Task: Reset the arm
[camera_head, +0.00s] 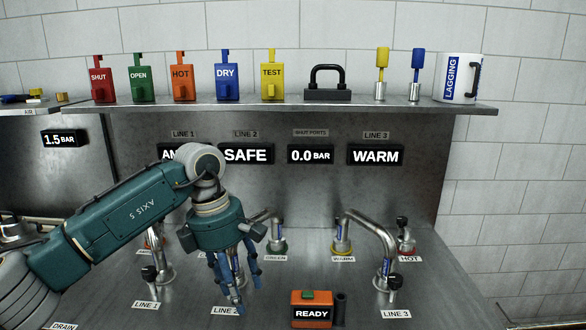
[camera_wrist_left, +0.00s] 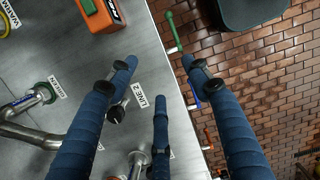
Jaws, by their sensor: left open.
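My left arm (camera_head: 120,212) comes in from the left across the valve bench. My left gripper (camera_head: 230,270) points down above the LINE 2 area, its blue fingers spread and nothing between them. In the left wrist view the fingers (camera_wrist_left: 135,115) are apart, over the bench's front edge and the LINE 2 label (camera_wrist_left: 135,93). Whether a fingertip touches the valve there cannot be told. My right gripper does not show.
An orange READY box (camera_head: 311,309) stands right of the gripper. Curved pipes (camera_head: 372,232) with black knobs rise toward LINE 3. Displays read SAFE (camera_head: 246,154) and WARM (camera_head: 375,155).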

